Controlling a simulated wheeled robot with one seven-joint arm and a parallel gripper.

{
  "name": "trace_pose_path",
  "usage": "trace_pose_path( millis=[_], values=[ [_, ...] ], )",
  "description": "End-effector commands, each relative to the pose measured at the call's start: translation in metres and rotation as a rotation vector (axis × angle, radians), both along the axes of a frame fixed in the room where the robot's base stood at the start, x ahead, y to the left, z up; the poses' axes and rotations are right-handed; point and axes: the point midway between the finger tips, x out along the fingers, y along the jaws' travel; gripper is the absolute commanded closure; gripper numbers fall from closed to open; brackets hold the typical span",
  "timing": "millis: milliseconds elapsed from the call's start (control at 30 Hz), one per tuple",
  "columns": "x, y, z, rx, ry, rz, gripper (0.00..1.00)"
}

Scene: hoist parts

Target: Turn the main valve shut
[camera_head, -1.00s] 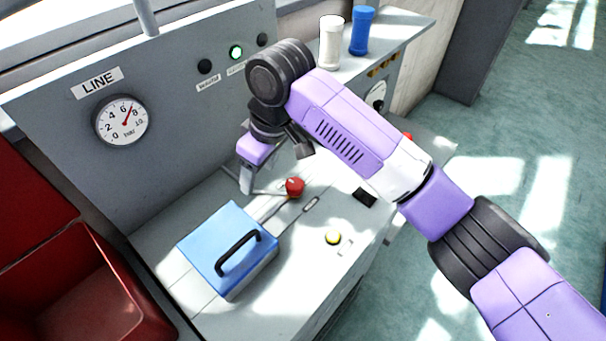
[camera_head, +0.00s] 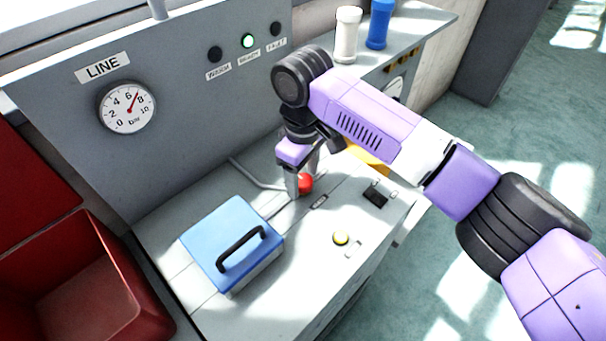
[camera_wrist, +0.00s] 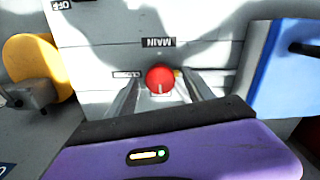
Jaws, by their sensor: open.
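The main valve has a round red knob (camera_head: 305,184) on the grey bench top. In the wrist view the red knob (camera_wrist: 160,78) sits just below a "MAIN" label (camera_wrist: 158,42), with a white mark on its lower side. My gripper (camera_head: 299,186) points down at the knob. In the wrist view my gripper's fingers (camera_wrist: 162,92) are apart, one on each side of the knob. I cannot tell whether either finger touches it. In the head view a finger hides part of the knob.
A blue box with a black handle (camera_head: 232,245) stands left of the valve. The LINE gauge (camera_head: 127,107) reads about 7. A red bin (camera_head: 120,270) is at lower left.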

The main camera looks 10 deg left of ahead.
Motion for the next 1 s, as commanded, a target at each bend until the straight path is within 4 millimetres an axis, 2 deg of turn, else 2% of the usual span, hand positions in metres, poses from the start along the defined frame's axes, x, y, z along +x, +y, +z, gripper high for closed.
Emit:
trace_pose_path(
  millis=[267, 500, 567, 600, 1000],
  values=[
    [0.0, -0.0001, -0.0019, 0.0, 0.0, -0.001, 0.39],
    [0.0, -0.0001, -0.0018, 0.0, 0.0, -0.001, 0.86],
    [0.0, -0.0001, -0.0018, 0.0, 0.0, -0.001, 0.98],
    [0.0, -0.0001, -0.0018, 0.0, 0.0, -0.001, 1.0],
    [-0.0012, 0.0003, 0.0012, 0.001, 0.005, -0.096, 1.0]
  ],
)
